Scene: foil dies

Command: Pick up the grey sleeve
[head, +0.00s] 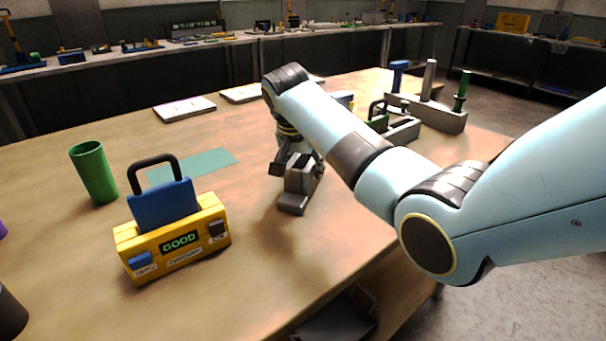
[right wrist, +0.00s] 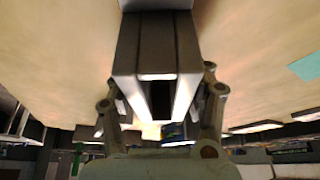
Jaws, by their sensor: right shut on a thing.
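The grey sleeve (head: 299,178) is a boxy, hollow grey piece over the middle of the table. In the right wrist view the sleeve (right wrist: 155,42) fills the top centre, with its dark rectangular opening facing the camera. My right gripper (head: 292,160) comes down from above and is shut on the sleeve. Its finger links (right wrist: 160,105) show on both sides of the sleeve. A shadow lies on the table by the sleeve's lower end; I cannot tell whether that end touches the table. My left gripper is not in view.
A yellow box (head: 188,252) reading GOOD, with a blue black-handled block (head: 163,205), stands left. Near it are a green cup (head: 94,172) and a teal mat (head: 205,163). A grey stand with posts (head: 448,118) is at the back right. White booklets (head: 185,108) lie behind.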

